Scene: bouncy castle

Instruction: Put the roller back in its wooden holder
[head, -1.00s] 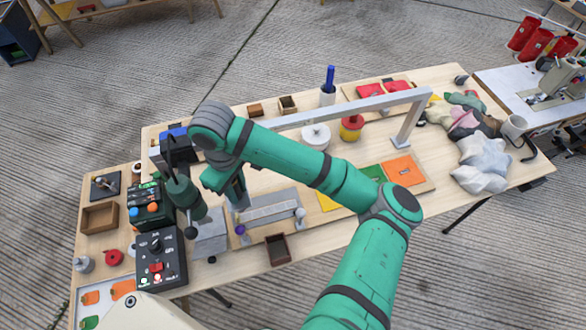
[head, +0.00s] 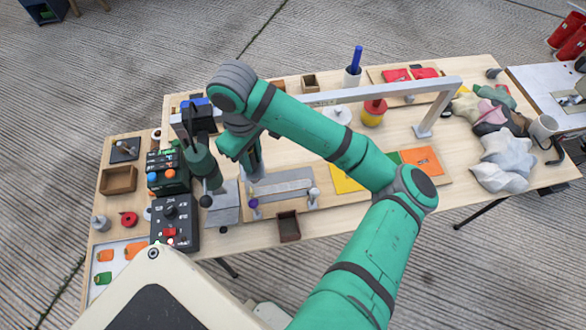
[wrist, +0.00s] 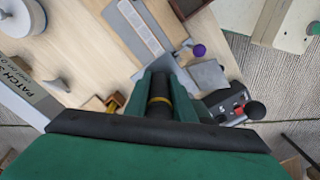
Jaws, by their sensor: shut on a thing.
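My gripper (wrist: 160,90) points down over the workbench.
A grey frame (head: 385,93) spans the bench. The grey sealing bar (head: 283,185) with a purple knob, a black control box (head: 176,222) and a small brown box (head: 289,227) are close by. Cloth pieces (head: 500,160) lie right. Bare wood shows along the front edge.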

